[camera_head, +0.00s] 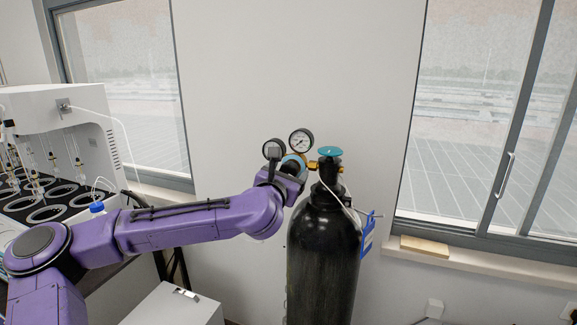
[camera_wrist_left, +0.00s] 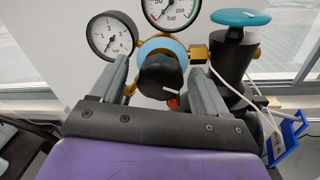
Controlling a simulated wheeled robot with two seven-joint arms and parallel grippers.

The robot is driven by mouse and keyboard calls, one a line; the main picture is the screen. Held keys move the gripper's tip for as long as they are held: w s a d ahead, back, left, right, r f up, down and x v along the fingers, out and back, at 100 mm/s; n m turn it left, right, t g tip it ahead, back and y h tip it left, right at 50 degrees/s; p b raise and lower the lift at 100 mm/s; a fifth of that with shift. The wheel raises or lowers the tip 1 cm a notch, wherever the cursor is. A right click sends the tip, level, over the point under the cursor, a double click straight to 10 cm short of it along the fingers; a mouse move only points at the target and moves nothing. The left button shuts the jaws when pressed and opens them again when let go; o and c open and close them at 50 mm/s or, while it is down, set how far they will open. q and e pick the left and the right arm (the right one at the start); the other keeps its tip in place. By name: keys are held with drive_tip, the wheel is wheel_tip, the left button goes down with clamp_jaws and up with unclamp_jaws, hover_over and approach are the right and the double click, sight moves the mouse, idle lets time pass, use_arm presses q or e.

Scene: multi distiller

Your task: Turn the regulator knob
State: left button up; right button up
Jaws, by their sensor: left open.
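The regulator with its two round gauges sits on top of a black gas cylinder (camera_head: 322,262). In the left wrist view, the black regulator knob (camera_wrist_left: 160,75) shows in front of a light blue ring (camera_wrist_left: 165,46). My left gripper (camera_wrist_left: 160,88) is open, with one finger on each side of the knob; I cannot tell whether they touch it. In the head view, my left wrist hides the knob and most of the gripper. A teal valve handwheel (camera_head: 329,151) is right of the regulator and also shows in the left wrist view (camera_wrist_left: 240,17). My right gripper is not in view.
One gauge (camera_head: 301,141) stands above the regulator, and another (camera_wrist_left: 112,36) is left of the knob. A blue bracket (camera_head: 367,236) and a white tube are on the cylinder's right. A white distiller (camera_head: 90,108) with glassware stands at the left.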

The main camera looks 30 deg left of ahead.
use_arm(q)
drive_tip(key=shift+w, duration=0.1)
drive_tip(key=shift+c, duration=0.2)
drive_tip(key=c, duration=1)
drive_tip(key=shift+f+n+b, duration=0.25)
drive_tip(key=shift+n+b, duration=0.05)
drive_tip(key=shift+b, duration=0.6)
drive_tip(key=n+b, duration=0.2)
drive_tip(key=b, duration=0.2)
drive_tip(key=n+b, duration=0.3)
drive_tip(key=b, duration=0.2)
drive_tip(key=n+b, duration=0.3)
drive_tip(key=b, duration=0.1)
drive_tip(key=shift+f+b, duration=0.25)
drive_tip(key=shift+b, duration=0.1)
drive_tip(key=n+h+b, duration=0.1)
drive_tip(key=n+b, duration=0.8)
drive_tip(key=b, duration=0.4)
drive_tip(key=shift+r, duration=0.1)
drive_tip(key=shift+r+n+h+b, duration=0.2)
drive_tip(key=shift+n+h+b, duration=0.1)
drive_tip(key=shift+n+b, duration=1.3)
